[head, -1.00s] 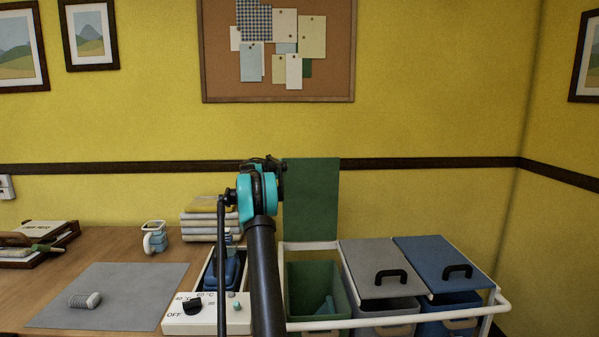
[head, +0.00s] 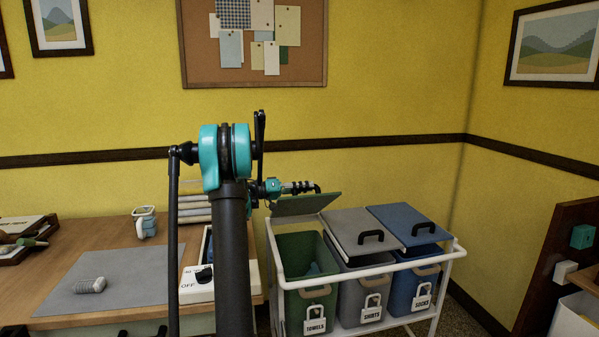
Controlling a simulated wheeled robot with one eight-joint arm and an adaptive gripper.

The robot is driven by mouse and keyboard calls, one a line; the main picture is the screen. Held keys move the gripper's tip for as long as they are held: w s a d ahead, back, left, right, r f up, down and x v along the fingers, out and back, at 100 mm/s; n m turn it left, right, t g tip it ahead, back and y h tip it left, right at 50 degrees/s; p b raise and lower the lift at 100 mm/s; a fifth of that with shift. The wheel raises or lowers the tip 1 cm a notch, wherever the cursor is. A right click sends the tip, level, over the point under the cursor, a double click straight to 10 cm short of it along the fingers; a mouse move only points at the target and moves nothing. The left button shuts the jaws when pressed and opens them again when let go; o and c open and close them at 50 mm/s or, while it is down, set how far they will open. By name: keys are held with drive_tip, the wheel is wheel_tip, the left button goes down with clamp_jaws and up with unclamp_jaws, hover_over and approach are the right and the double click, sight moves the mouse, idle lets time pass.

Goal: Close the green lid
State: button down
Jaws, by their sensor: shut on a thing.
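The green lid (head: 304,206) is at the back of the green bin (head: 292,247), the left one of three on a white cart. It is tilted between upright and flat, and the bin's opening shows below it. My gripper (head: 316,187) is at the lid's upper edge, shut on the lid; the exact contact is small and partly hidden. My arm's dark link and teal joint hide part of the view left of the cart.
A grey lid (head: 346,227) and a blue lid (head: 392,219) with black handles cover the other two bins. The white cart rail (head: 380,265) runs along the front. A wooden table (head: 100,253) with a grey mat stands left. A dark wood panel (head: 555,255) stands right.

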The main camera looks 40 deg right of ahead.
sight(300, 200)
drive_tip(key=s+a+f+m, duration=0.3)
drive_tip(key=s+f, duration=0.3)
drive_tip(key=f, duration=0.4)
drive_tip(key=shift+a+f+m, duration=0.15)
drive_tip(key=shift+a+m, duration=0.25)
drive_tip(key=shift+m, duration=0.4)
drive_tip(key=c, duration=1.4)
unclamp_jaws()
wheel_tip(300, 200, up, 10)
